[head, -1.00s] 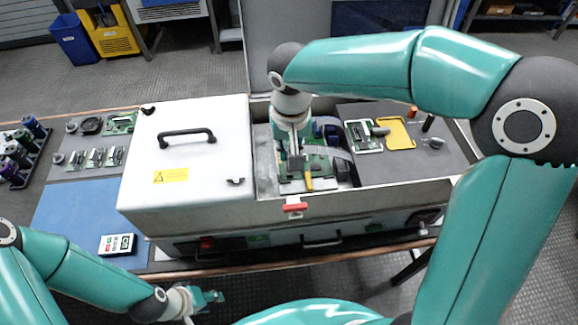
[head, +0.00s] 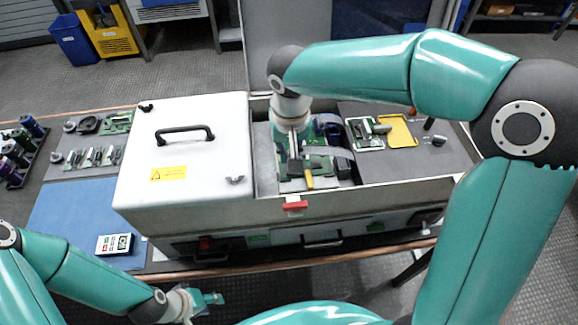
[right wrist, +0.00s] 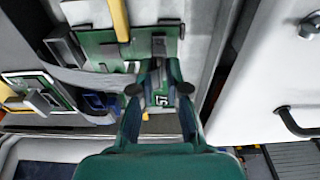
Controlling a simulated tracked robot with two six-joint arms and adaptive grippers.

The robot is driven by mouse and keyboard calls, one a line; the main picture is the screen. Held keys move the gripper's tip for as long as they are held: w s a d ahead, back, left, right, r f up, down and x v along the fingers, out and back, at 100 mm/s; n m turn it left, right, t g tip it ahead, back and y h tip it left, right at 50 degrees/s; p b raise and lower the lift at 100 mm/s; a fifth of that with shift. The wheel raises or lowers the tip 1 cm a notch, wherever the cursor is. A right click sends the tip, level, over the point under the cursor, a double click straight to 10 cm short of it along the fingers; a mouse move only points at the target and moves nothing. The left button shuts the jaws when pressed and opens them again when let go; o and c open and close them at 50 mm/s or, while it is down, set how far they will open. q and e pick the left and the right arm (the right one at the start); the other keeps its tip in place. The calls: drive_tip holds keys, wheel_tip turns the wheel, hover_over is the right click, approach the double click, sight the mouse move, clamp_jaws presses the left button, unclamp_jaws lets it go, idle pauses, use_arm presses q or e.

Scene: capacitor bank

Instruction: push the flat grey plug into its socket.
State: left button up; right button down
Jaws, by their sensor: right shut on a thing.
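My right gripper (head: 296,166) reaches down into the open bay of the white cabinet, over a green circuit board (head: 318,163). A flat grey ribbon (right wrist: 92,80) runs from the left to the fingertips, where the grey plug is held, mostly hidden by the fingers. The socket under it is hidden, so I cannot tell how far in the plug sits. My left gripper (head: 208,298) hangs empty in front of the bench, too small to judge.
A yellow-handled part (head: 309,182) stands at the board's front, close to my right gripper. The bay's front wall has a red latch (head: 295,205). The white lid (head: 183,165) with a black handle lies left. A yellow frame (head: 397,132) lies on the right grey surface.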

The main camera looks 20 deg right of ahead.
drive_tip(key=shift+f+b, duration=0.6)
drive_tip(key=shift+f, duration=0.15)
idle(0.6)
drive_tip(key=c, duration=1.1)
unclamp_jaws()
